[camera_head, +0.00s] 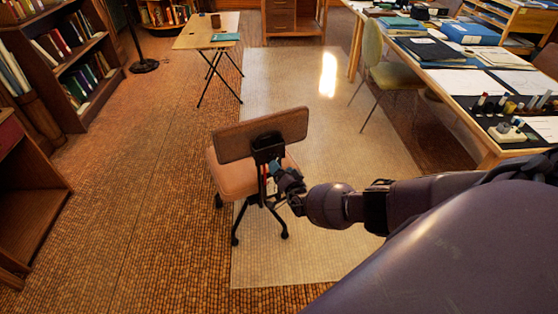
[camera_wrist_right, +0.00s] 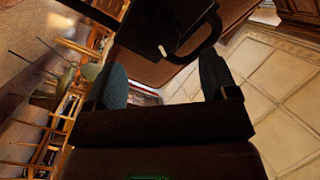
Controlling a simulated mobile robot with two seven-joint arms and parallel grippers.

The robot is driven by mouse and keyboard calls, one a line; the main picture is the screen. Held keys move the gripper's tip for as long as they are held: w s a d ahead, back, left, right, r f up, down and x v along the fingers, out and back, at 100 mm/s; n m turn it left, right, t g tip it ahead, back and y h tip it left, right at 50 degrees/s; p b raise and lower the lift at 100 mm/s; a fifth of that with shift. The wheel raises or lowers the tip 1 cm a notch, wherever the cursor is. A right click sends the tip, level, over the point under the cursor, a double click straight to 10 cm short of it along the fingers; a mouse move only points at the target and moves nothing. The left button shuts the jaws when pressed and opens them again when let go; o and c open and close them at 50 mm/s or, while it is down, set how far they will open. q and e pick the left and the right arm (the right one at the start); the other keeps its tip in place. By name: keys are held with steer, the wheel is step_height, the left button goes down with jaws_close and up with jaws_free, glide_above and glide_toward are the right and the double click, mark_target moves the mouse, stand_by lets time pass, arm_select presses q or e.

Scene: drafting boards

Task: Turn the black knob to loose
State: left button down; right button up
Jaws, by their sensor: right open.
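A swivel chair with a brown backrest (camera_head: 235,140) and an orange-brown seat (camera_head: 228,177) stands with its back toward me in the head view. A black bracket (camera_head: 267,146) is fixed to the rear of the backrest, above a dark post. The black knob cannot be clearly told apart from the dark bracket. My right gripper (camera_head: 286,178) is just right of the post, below the bracket. In the right wrist view its two blue-grey fingers are apart, with nothing held between them. The black bracket (camera_wrist_right: 165,35), with a curved loop, lies just beyond the fingertips. My left gripper is not in view.
The chair stands at the left edge of a clear floor mat (camera_head: 330,250). A long desk (camera_head: 440,85) with drafting supplies and a green chair (camera_head: 385,70) stand to the right. A small folding table (camera_head: 207,35) is behind. The floor at left is free.

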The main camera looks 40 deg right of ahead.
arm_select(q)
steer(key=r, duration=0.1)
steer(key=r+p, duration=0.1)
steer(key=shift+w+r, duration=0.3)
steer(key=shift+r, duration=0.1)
arm_select(e)
steer(key=s, duration=0.3)
steer(key=s+a, duration=0.1)
steer(key=s, duration=0.1)
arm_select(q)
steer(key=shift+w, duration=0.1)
